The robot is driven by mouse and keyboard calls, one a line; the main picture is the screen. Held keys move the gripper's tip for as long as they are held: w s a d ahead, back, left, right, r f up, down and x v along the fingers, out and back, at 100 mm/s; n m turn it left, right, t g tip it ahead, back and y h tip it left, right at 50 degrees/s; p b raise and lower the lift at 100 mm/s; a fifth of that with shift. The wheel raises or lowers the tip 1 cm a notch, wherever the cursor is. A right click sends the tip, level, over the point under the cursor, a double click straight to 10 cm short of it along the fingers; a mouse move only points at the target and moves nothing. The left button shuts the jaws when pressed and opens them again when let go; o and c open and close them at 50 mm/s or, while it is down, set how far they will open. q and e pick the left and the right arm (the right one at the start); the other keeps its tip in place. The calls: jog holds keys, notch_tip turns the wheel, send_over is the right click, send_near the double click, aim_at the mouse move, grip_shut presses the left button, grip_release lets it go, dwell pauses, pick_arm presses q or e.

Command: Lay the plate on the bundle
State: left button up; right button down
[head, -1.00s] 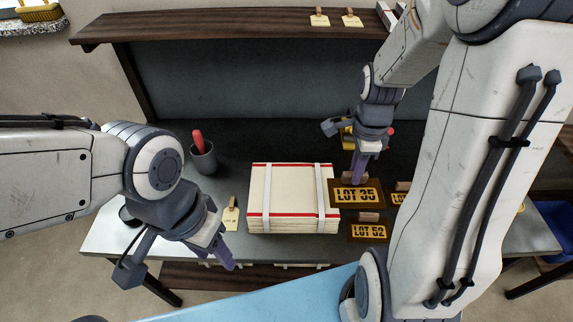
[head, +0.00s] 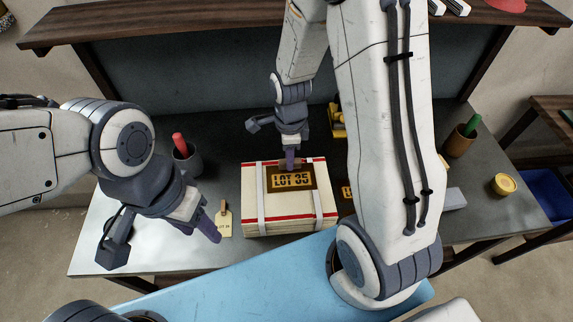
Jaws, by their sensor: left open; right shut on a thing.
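The bundle (head: 253,222) is a cream stack with red lines and two pale straps, lying on the dark table. The LOT 35 plate (head: 291,181), brown with yellow lettering, is over the middle of the bundle's top, between the straps. My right gripper (head: 290,162) is shut on the plate's block at its back edge. I cannot tell whether the plate touches the bundle or hangs just above it. My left gripper (head: 214,232) is open and empty, left of the bundle above the table.
A paper tag (head: 223,224) lies left of the bundle. A dark cup (head: 188,162) with a red item stands at the back left. Another lot plate (head: 346,192) is mostly hidden behind my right arm. A brown cup (head: 459,145) and yellow tin (head: 502,184) are at the right.

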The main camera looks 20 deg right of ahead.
aim_at(291, 174)
jog(key=shift+w+a+f, duration=0.1)
jog(key=shift+a+f, duration=0.35)
jog(key=shift+f+p, duration=0.35)
jog(key=shift+f, duration=1.45)
jog(key=shift+f, duration=0.2)
jog(key=c, duration=0.8)
grip_release()
jog(key=shift+o, duration=0.2)
jog(key=shift+r, duration=0.1)
